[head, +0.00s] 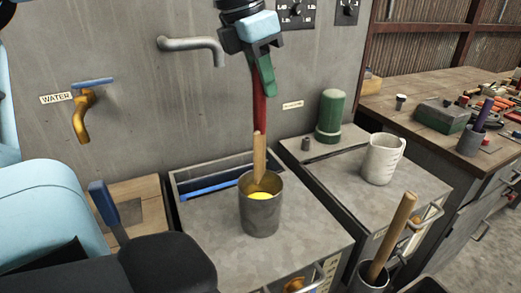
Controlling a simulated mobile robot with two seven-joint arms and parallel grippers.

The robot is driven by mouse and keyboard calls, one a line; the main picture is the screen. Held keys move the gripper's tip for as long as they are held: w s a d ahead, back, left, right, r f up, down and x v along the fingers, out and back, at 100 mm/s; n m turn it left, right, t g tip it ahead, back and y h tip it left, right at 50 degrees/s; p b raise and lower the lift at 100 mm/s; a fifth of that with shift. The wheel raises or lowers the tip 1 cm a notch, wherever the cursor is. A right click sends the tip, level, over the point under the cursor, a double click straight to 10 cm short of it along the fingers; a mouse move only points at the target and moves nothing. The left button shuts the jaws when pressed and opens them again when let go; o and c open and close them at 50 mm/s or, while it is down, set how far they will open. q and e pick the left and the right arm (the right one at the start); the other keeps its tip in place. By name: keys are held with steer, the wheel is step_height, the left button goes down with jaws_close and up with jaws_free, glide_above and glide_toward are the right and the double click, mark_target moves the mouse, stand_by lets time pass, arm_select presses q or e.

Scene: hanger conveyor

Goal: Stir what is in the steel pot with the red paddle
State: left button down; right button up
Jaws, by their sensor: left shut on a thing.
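My left gripper (263,62) hangs above the steel pot at the top middle, pointing down. It is shut on the red paddle (260,105), which hangs steeply down toward the pot. The steel pot (260,216) stands upright on a grey metal top and has something yellow (260,196) inside. My right gripper is not in view.
A cream mug (383,159) and a green cylinder (330,116) stand on the right-hand top. A wooden handle (392,238) sticks out of a metal can at the lower right. A grey pipe spout (193,45) and a brass tap (82,115) jut from the wall.

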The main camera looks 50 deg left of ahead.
arm_select(q)
steer(key=shift+r, duration=0.1)
